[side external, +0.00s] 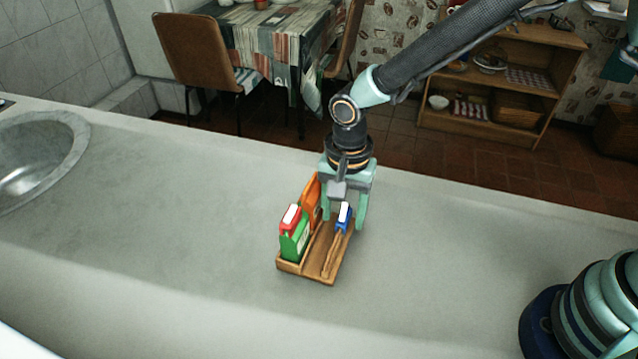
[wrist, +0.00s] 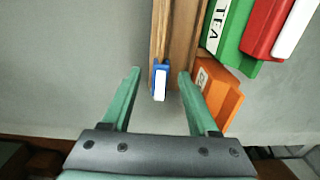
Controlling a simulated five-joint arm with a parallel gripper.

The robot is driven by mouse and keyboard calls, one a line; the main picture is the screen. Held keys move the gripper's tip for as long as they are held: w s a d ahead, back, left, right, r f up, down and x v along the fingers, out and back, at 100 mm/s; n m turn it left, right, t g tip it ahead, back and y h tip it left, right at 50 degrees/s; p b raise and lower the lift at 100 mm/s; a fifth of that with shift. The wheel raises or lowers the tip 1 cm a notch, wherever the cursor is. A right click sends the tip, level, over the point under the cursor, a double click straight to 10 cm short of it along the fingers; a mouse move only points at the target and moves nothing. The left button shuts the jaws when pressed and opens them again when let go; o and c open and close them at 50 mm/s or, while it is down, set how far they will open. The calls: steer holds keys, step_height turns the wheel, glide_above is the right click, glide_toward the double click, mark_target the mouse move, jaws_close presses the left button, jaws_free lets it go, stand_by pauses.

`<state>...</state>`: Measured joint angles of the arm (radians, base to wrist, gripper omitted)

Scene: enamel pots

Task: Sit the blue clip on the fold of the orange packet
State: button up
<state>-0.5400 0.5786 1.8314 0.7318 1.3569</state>
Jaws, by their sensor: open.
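The blue clip (side external: 343,218) has a white top and sits at the far end of a thin wooden strip (side external: 331,262) on the wooden tray (side external: 291,268). It also shows in the wrist view (wrist: 160,84), between my fingers. In the wrist view the orange packet (wrist: 219,97) is just right of my right finger. My gripper (side external: 343,226) is open, with one finger on each side of the clip, apart from it as far as I can tell.
The grey counter around the tray is clear. A round sink (side external: 70,130) is at the far left.

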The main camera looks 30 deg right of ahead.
mark_target(340, 217)
steer(key=shift+c, duration=0.3)
jaws_close()
step_height(340, 217, up, 19)
steer(key=w+a+f, duration=0.2)
steer(key=w+f, duration=0.1)
steer(key=w+a+f, duration=0.1)
steer(key=a+f, duration=0.1)
steer(key=shift+w+f, duration=0.25)
steer(key=shift+w, duration=0.1)
steer(key=shift+a+f, duration=0.1)
steer(key=shift+f, duration=2.2)
